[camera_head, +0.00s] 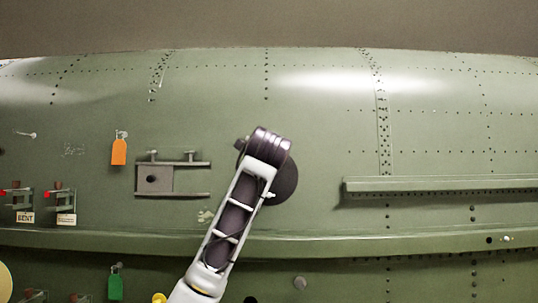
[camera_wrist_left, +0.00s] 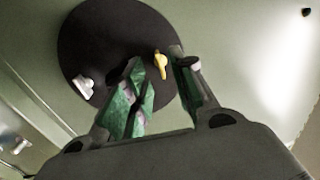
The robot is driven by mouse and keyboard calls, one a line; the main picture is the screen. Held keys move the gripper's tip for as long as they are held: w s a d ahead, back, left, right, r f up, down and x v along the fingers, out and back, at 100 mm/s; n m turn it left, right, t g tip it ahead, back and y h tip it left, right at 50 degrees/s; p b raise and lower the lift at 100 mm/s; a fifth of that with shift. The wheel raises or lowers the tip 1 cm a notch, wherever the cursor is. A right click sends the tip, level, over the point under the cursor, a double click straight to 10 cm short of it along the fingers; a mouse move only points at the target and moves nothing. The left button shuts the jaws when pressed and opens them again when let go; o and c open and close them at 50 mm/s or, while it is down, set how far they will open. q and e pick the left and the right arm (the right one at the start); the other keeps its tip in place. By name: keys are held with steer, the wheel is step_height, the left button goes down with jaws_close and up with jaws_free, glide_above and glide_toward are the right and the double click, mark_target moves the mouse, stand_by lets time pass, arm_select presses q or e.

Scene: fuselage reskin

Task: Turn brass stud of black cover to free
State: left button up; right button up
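The round black cover (camera_head: 286,178) lies against the green fuselage skin, partly hidden behind my left arm in the head view. It also shows in the left wrist view (camera_wrist_left: 90,40). The brass stud (camera_wrist_left: 160,65) is a small yellow winged piece near the cover's right edge there. A pale silvery stud (camera_wrist_left: 85,88) sits near its left edge. My left gripper (camera_wrist_left: 158,62) is open in front of the cover, with the brass stud seen between its fingertips. I cannot tell whether either finger touches it. The gripper is hidden in the head view. My right gripper is out of view.
A grey bracket (camera_head: 173,194) and an orange tag (camera_head: 119,152) are left of my arm. Red-ended clamps with labels (camera_head: 25,217) are at the far left. A ledge (camera_head: 440,184) juts out at right. A long rail (camera_head: 350,243) runs below the cover.

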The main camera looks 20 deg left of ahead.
arm_select(q)
steer(key=shift+p+x, duration=0.4)
steer(key=shift+x, duration=1)
jaws_close()
